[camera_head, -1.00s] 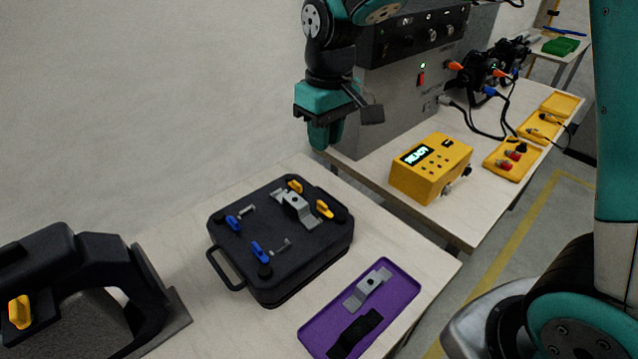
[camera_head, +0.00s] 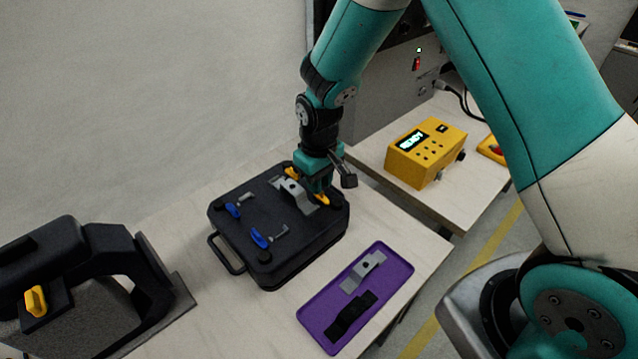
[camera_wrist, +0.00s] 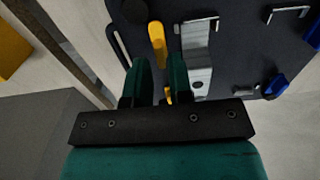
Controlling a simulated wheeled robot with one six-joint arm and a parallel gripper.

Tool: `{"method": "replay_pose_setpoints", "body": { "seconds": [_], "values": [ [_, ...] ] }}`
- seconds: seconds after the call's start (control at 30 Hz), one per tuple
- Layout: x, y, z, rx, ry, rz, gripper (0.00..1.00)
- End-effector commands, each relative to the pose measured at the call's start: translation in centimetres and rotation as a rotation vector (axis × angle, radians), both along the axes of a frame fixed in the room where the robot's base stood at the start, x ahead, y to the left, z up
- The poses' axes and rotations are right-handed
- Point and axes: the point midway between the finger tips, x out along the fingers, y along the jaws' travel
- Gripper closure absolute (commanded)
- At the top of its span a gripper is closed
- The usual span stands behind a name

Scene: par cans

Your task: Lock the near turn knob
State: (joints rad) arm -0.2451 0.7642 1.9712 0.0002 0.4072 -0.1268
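The black case (camera_head: 232,248) lies on the near table with two yellow turn knobs on its lid. The nearer yellow knob (camera_head: 322,199) sits at the right, partly behind my gripper (camera_head: 317,190). In the wrist view this knob (camera_wrist: 157,38) shows just beyond my fingertips (camera_wrist: 160,65). The fingers are apart with nothing visibly clamped; contact with the knob cannot be told. A grey metal bracket (camera_head: 292,192) lies on the lid beside the fingers.
Two blue knobs (camera_head: 232,210) (camera_head: 259,238) are on the case's left side. A purple tray (camera_head: 318,316) with a grey bracket and a black piece lies in front. A black clamp-like fixture (camera_head: 90,265) stands left. A yellow READY box (camera_head: 425,155) stands on the other table.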

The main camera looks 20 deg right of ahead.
Motion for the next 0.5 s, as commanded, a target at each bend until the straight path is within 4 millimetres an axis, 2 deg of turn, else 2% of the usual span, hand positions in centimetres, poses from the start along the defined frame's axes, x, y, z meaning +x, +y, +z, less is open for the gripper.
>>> {"method": "replay_pose_setpoints", "body": {
  "seconds": [0.2,0.5],
  "values": [
    [0.0,0.0,-1.8,0.000,0.000,0.000,0.80],
    [0.0,0.0,-2.0,0.001,-0.002,0.000,0.80]
  ]
}}
